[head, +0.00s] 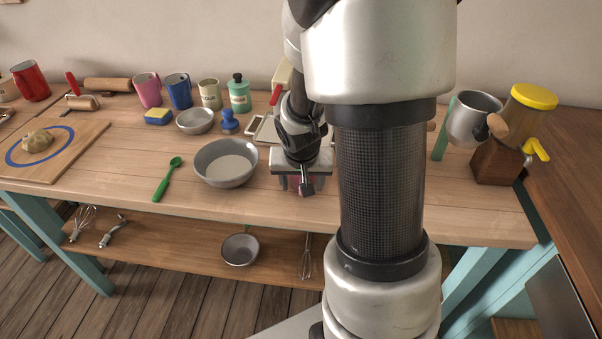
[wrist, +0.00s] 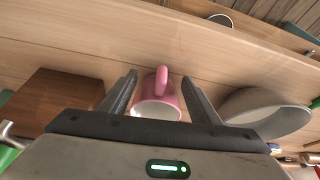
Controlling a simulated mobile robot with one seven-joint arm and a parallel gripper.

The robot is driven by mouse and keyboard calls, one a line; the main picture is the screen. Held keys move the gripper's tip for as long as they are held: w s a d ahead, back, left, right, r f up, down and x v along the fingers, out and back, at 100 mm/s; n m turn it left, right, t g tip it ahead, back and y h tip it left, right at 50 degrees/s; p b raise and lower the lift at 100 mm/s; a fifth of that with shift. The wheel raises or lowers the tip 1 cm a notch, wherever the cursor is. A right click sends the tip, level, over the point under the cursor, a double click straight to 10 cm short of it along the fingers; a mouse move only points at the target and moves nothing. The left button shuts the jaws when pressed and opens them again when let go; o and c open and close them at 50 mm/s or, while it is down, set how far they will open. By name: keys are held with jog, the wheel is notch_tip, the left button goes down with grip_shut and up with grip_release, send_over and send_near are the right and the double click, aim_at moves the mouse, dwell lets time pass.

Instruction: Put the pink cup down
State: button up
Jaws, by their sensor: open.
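In the wrist view a pink cup (wrist: 157,104) stands between the two fingers of my gripper (wrist: 158,96), its handle pointing to the top of the picture. The fingers are spread, with a visible gap on each side of the cup. The cup appears to be on the wooden table (wrist: 215,85). In the head view my gripper (head: 303,184) is low over the table near its front edge, and only a little pink shows beneath it. A second pink cup (head: 148,90) stands at the back, left of a blue cup (head: 179,91).
A large grey bowl (head: 226,164) is close left of my gripper in the head view, with a green spoon (head: 167,179) farther left. A dark wooden box (head: 497,162) stands at the right. Under the tabletop, a lower shelf (head: 180,247) holds whisks and a small bowl (head: 240,250).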

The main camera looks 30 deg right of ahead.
grip_shut()
jog(key=shift+r, duration=0.15)
notch_tip(320, 180, up, 10)
jog(key=shift+f+p, duration=0.1)
jog(key=shift+p, duration=0.85)
